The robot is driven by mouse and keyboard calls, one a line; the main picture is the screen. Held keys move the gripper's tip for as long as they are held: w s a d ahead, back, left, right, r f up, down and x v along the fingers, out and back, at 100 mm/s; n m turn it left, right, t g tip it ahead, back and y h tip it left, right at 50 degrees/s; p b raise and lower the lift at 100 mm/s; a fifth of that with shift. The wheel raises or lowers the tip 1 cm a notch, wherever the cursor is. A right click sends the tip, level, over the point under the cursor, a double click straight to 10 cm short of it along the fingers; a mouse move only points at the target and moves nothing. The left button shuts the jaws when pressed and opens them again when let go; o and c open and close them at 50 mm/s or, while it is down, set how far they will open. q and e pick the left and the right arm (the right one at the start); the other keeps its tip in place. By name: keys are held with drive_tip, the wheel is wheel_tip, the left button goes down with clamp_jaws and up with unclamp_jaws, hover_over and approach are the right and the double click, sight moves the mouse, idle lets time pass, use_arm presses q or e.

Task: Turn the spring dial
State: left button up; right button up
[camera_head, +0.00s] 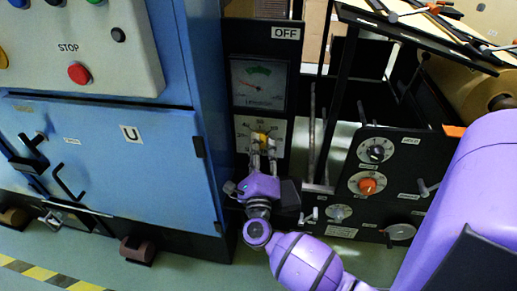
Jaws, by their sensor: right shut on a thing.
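A yellow knob (259,137) sits on a light, numbered dial plate (243,125) on the narrow black panel, below a gauge. I take it to be the spring dial. My right gripper (262,148) reaches up to it from below and is shut on the knob, its fingers covering part of the knob and the plate. The exact angle of the knob is too small to read. My left gripper is not in view.
The gauge (259,84) is above the knob, under an OFF label (286,33). A blue cabinet (110,160) stands close on the left. Another black panel at right carries an orange knob (367,186) and a black knob (376,153). Open floor shows below.

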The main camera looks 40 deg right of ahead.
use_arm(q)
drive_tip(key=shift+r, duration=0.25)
use_arm(e)
drive_tip(key=shift+a+f, duration=0.2)
drive_tip(key=shift+f, duration=0.05)
use_arm(q)
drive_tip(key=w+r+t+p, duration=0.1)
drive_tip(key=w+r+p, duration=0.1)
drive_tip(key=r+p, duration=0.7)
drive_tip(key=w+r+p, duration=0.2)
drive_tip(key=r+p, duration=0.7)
drive_tip(key=p, duration=0.3)
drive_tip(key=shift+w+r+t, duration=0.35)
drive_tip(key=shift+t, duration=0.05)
use_arm(e)
drive_tip(key=n+y, duration=0.1)
drive_tip(key=n, duration=0.3)
drive_tip(key=n+g+y, duration=0.1)
drive_tip(key=n, duration=0.4)
drive_tip(key=s+n+y, duration=0.1)
drive_tip(key=n, duration=0.4)
drive_tip(key=shift+d+r+g+y, duration=0.15)
drive_tip(key=shift+d+g+y, duration=0.15)
drive_tip(key=shift+g+y, duration=0.1)
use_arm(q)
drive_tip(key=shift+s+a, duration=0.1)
use_arm(e)
drive_tip(key=o, duration=0.9)
drive_tip(key=shift+o, duration=0.5)
drive_tip(key=shift+d, duration=0.1)
